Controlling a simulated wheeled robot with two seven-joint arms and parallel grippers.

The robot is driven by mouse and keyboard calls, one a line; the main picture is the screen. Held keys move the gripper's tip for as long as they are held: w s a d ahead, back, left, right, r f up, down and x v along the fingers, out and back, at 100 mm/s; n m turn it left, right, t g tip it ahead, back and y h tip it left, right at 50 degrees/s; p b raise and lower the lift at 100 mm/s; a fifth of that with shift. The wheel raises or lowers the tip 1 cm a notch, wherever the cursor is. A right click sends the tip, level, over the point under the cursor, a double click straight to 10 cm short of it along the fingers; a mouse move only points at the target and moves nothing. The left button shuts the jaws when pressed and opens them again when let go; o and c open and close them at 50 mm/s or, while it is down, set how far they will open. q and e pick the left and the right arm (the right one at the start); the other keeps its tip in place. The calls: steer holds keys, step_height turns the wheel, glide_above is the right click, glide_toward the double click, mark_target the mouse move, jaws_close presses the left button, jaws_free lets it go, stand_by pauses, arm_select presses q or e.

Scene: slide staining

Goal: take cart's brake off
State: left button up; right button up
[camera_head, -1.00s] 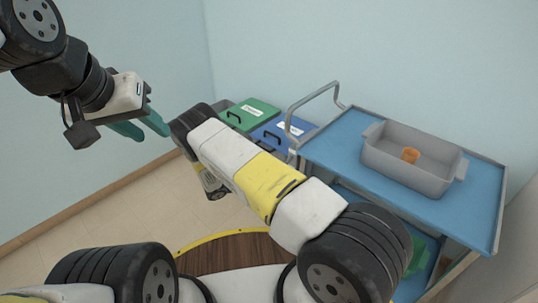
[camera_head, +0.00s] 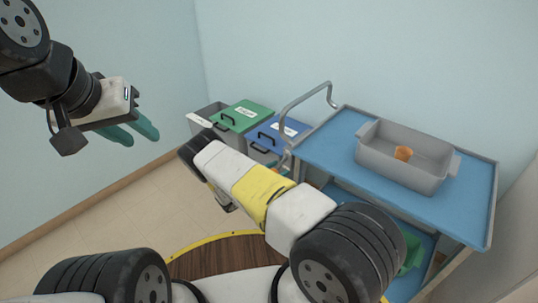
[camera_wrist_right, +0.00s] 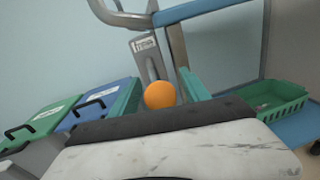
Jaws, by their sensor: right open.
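The cart (camera_head: 330,150) is blue-topped with a grey frame and a bent push handle (camera_head: 306,97) at its left end. In the right wrist view an orange ball knob (camera_wrist_right: 160,95) sits in front of a grey labelled bracket (camera_wrist_right: 146,56) below the cart's handle. My right gripper (camera_wrist_right: 159,90) is open, with one green finger on each side of the knob; I cannot tell whether they touch it.
Green (camera_head: 240,115) and blue (camera_head: 270,137) lidded bins stand by the wall, left of the cart. The floor at left is clear.

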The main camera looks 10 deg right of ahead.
jaws_close()
stand_by(1.4)
